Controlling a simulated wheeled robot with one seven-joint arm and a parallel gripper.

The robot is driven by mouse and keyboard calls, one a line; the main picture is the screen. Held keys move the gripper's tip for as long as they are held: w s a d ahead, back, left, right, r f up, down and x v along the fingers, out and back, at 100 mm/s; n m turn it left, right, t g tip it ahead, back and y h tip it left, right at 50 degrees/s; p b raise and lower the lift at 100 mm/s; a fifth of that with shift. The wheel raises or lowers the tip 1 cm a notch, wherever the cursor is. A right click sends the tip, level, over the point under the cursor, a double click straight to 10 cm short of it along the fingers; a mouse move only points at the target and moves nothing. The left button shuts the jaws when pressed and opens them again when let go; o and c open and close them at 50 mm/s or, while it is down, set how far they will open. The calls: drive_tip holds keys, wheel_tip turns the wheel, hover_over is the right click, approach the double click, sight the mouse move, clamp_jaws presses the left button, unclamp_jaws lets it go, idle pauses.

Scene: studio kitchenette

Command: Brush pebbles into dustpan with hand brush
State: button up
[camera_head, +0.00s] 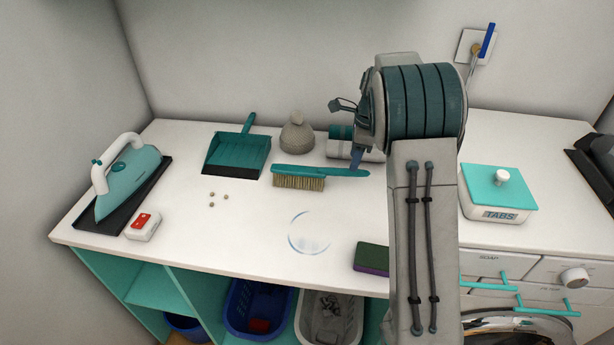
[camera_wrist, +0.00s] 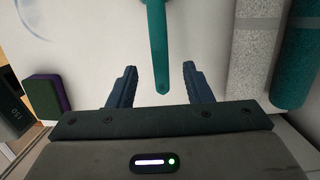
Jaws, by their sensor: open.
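The teal hand brush (camera_head: 318,171) lies on the white counter with its pale bristles on the near side and its handle pointing right. My gripper (camera_wrist: 157,84) is open, with its dark blue fingers on either side of the brush handle (camera_wrist: 157,50) in the wrist view, apart from it. In the head view my gripper (camera_head: 358,160) is mostly hidden behind my arm, at the handle's end. The teal dustpan (camera_head: 238,153) lies left of the brush, its dark lip facing the near side. Three small pebbles (camera_head: 212,194) lie on the counter in front of the dustpan.
An iron (camera_head: 130,178) on a dark mat and a red-white box (camera_head: 143,225) stand left. A knitted grey thing (camera_head: 297,134) and rolls (camera_head: 345,149) are behind the brush. A sponge (camera_head: 372,257) and a tabs box (camera_head: 497,192) are right. A clear round thing (camera_head: 309,233) lies near the front.

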drive_tip(key=f, duration=0.1)
drive_tip(key=f+b, duration=0.1)
drive_tip(key=f, duration=0.1)
drive_tip(key=a+f+b, duration=0.1)
drive_tip(key=f, duration=0.1)
drive_tip(key=shift+f, duration=0.2)
drive_tip(key=shift+d, duration=0.1)
